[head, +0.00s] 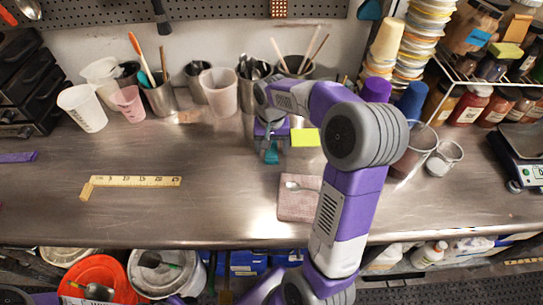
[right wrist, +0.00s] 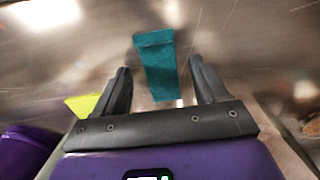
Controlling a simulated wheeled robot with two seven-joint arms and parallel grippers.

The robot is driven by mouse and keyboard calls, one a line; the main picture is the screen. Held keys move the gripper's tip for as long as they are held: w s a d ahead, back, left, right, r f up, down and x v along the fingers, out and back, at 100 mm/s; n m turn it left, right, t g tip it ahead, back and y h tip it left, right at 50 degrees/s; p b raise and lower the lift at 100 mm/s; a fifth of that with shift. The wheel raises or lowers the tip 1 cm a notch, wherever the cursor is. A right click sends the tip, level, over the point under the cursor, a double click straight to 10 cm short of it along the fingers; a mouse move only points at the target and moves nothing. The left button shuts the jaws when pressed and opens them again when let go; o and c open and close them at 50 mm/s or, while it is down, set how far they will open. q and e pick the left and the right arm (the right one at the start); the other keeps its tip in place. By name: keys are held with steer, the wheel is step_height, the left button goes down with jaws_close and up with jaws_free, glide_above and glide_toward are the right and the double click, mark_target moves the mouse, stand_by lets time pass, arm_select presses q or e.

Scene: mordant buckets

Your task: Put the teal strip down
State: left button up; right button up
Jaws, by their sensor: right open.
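The teal strip (head: 271,155) shows at the tip of my right gripper (head: 270,148), over the middle of the metal worktop (head: 225,215). In the right wrist view the teal strip (right wrist: 158,68) lies between and beyond the two dark fingers of my right gripper (right wrist: 159,68). Gaps show on both sides of the strip, so the gripper is open and apart from it. I cannot tell whether the strip lies flat on the worktop. My left gripper is not in view.
A yellow-green piece (head: 305,137) is just right of the gripper. A folded cloth (head: 296,207) with a spoon lies nearer the front. A yellow angled ruler (head: 130,182) lies to the left. Cups and tool holders line the back. The worktop between ruler and gripper is clear.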

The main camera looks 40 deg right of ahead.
mark_target(271, 153)
steer(key=shift+f, duration=0.15)
steer(key=c, duration=1.2)
step_height(271, 153, up, 10)
steer(key=p, duration=0.3)
steer(key=shift+p, duration=0.35)
